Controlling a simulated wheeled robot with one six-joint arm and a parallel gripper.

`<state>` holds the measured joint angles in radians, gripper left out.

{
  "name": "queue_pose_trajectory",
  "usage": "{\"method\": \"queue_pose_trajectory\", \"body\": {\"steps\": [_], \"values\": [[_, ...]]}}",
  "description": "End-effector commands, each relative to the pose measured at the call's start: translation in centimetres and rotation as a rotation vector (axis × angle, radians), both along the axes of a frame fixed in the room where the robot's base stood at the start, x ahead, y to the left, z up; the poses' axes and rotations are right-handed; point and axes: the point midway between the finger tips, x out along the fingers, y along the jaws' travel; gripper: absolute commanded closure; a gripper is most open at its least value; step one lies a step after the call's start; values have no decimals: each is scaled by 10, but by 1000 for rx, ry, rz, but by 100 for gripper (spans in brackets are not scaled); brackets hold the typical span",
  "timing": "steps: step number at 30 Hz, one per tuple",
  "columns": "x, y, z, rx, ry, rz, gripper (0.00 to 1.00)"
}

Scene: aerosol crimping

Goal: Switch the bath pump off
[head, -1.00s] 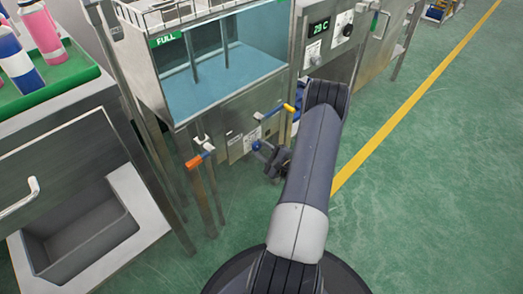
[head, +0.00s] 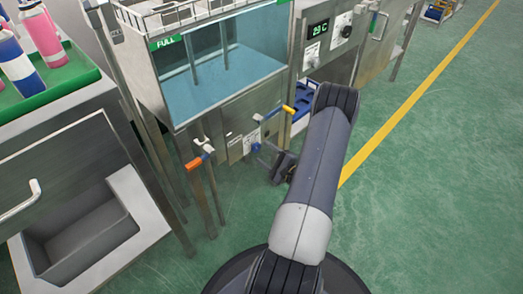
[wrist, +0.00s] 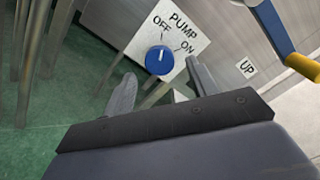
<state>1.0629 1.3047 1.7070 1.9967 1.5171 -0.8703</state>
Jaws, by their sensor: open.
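The pump switch is a round blue knob (wrist: 159,61) on a white plate (wrist: 186,30) marked PUMP, OFF and ON. Its white pointer line points up in the wrist view, toward the word OFF. My gripper (wrist: 159,84) is open and empty, with one finger on each side of the knob in the picture. The knob shows beyond the fingers with no visible contact. In the head view the knob (head: 256,147) is small, just left of my gripper (head: 281,166), and its pointer cannot be read there.
A yellow-tipped lever (head: 289,109) is above the knob; it shows close at the upper right of the wrist view (wrist: 304,67). An orange-tipped lever (head: 194,163) is to the left. The water tank (head: 225,80) stands above. Green floor is open to the right.

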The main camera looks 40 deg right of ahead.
Motion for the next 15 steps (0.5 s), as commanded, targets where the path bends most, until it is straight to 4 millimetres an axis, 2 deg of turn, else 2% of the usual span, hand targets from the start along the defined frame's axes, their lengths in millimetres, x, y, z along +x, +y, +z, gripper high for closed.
{"method": "queue_pose_trajectory", "body": {"steps": [6, 10, 15], "values": [[-43, -5, 2, 3, 2, -6, 45], [-62, -6, 1, 3, 1, -4, 45], [-77, -6, 0, 2, 2, -1, 45]]}}
